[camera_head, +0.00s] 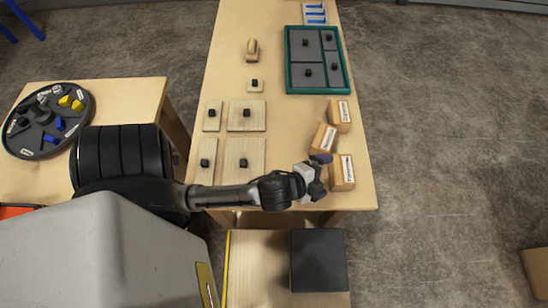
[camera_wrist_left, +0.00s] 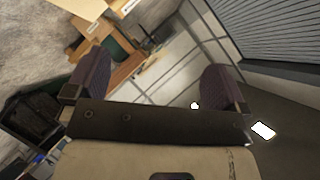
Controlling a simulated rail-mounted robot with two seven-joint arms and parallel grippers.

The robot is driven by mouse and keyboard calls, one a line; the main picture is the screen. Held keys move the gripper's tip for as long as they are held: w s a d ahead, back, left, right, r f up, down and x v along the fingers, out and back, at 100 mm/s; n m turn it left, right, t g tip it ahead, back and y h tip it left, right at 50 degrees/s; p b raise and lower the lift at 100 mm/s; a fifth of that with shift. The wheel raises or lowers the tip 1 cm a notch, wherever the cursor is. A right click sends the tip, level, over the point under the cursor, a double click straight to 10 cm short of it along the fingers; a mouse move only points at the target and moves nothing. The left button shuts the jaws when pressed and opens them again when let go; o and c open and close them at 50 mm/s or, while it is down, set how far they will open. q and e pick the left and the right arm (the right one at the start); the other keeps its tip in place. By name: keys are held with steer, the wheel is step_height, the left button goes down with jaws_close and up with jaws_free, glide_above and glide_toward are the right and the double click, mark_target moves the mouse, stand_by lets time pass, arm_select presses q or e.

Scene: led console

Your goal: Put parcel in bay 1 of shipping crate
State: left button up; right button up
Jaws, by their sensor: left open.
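Three tan, parcel-like boxes with white labels stand at the table's right edge: a back one (camera_head: 339,115), a middle one (camera_head: 323,138) and a front one (camera_head: 342,172). Their labels are too small to read. A teal-rimmed tray (camera_head: 289,89) with grey compartments or panels and black knobs lies farther back; I cannot tell whether it is the shipping crate, and no bay number is readable. My left gripper (camera_head: 321,174) is open and empty, just left of the front box. Its purple-grey fingers also show apart in the left wrist view (camera_wrist_left: 157,75). My right gripper is not in view.
Several pale wooden panels with black knobs, one of them here (camera_head: 246,115), lie on the table's left half. A wooden piece (camera_head: 252,50) lies behind them. A round dark tray (camera_head: 40,145) sits on a side table. A black square (camera_head: 318,260) is in front. The table's middle is clear.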

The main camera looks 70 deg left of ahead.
arm_select(q)
steer(key=s+d+f+n+g+h, duration=0.1)
steer(key=s+f+n+g, duration=0.2)
steer(key=s, duration=0.4)
steer(key=s+d+f+n+g+h, duration=0.1)
steer(key=s+d+f+n+g, duration=0.1)
steer(key=s+g, duration=0.4)
steer(key=s+f+n, duration=0.1)
steer(key=s+n, duration=0.1)
steer(key=shift+s+d+f+n, duration=0.25)
steer(key=shift+s+f+n, duration=0.05)
steer(key=shift+f, duration=0.05)
